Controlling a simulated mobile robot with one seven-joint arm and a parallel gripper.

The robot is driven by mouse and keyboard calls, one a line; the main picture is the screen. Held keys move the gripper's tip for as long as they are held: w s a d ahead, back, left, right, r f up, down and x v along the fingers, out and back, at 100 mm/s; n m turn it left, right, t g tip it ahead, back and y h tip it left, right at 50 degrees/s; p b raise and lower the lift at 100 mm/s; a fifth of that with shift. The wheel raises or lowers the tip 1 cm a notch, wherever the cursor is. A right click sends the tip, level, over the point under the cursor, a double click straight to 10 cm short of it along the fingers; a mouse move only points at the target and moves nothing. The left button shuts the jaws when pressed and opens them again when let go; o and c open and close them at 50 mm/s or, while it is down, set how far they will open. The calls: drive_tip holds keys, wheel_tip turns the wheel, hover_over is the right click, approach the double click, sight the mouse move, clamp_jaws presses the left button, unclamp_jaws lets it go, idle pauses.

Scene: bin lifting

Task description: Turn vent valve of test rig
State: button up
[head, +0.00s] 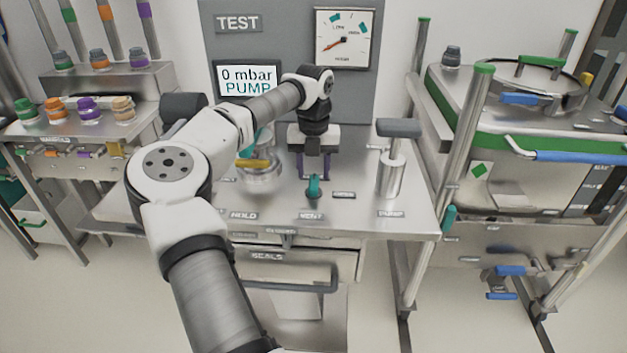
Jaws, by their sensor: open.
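The test rig (390,218) is a steel bench with a grey back panel. Its vent valve (313,187) has a teal handle and stands above the VENT label (311,216) near the front of the bench top. My gripper (313,178) points down over the bench with two purple fingers apart, just behind the valve handle in the picture. It is open and holds nothing. I cannot tell whether the fingers touch the handle. The gauge (343,40) has a red needle pointing to the lower left. The display (247,80) reads 0 mbar PUMP.
A pump handle (398,128) on a steel cylinder stands right of the valve. A glass vessel with a yellow part (256,165) stands left of it, partly behind my arm. A steel cart with green trim (510,110) is at the right. Coloured caps (88,107) stand at the left.

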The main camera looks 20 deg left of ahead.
sight(313, 182)
wheel_tip(313, 182, up, 10)
drive_tip(key=shift+b, duration=0.45)
drive_tip(key=shift+s, duration=0.1)
